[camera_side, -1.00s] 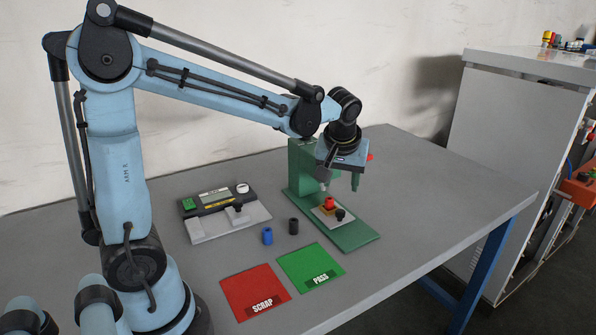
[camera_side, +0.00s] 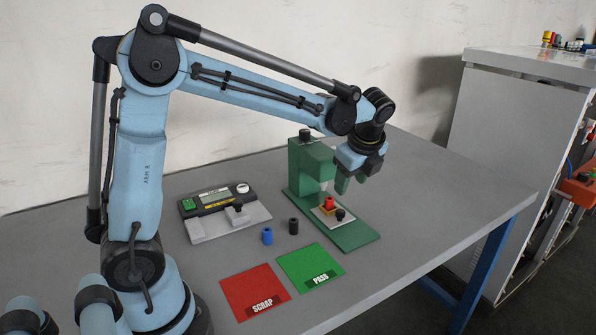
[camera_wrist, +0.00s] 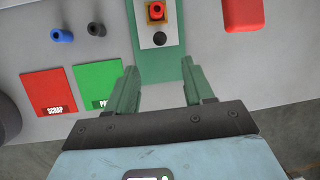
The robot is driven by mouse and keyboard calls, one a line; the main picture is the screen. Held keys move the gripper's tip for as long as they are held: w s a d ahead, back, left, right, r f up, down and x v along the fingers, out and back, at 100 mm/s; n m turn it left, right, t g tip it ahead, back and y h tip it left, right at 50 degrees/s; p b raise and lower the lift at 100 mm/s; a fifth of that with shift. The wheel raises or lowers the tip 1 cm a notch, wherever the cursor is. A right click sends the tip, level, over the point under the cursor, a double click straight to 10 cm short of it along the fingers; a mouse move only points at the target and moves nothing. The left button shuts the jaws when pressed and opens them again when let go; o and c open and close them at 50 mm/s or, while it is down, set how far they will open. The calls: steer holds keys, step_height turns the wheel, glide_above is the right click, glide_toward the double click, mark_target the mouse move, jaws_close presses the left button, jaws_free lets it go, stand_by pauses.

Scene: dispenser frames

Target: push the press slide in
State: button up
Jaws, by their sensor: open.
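The green press (camera_side: 308,165) stands on the table with its long green base (camera_side: 358,238) reaching toward the front right. Its slide is a pale plate (camera_side: 320,217) with a black knob (camera_side: 340,215) at the outer end; a red part (camera_side: 329,203) sits in an orange nest on it. In the wrist view the slide plate (camera_wrist: 146,38), its knob (camera_wrist: 159,39) and the red part (camera_wrist: 156,10) lie at top centre. My gripper (camera_wrist: 160,82) is open and empty, its green fingers above the base, apart from the knob on its outer side. In the side view my gripper (camera_side: 350,184) hangs above the slide.
A blue cylinder (camera_side: 267,236) and a black cylinder (camera_side: 293,226) stand left of the press. A red SCRAP mat (camera_side: 250,287) and green PASS mat (camera_side: 309,264) lie in front. A gauge (camera_side: 213,199) is behind left. A red block (camera_wrist: 243,14) lies right of the press.

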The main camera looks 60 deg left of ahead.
mark_target(341, 212)
steer(key=a+f+m, duration=0.1)
steer(key=f, duration=0.2)
steer(key=w+a+f+m, duration=0.1)
steer(key=a+f, duration=0.1)
steer(key=f, duration=0.2)
steer(key=a+f+m, duration=0.1)
steer(key=f+m, duration=0.1)
steer(key=f, duration=0.2)
steer(key=shift+w+a+f, duration=0.1)
steer(key=shift+w+a, duration=0.05)
steer(key=shift+w, duration=0.1)
jaws_close()
stand_by(0.3)
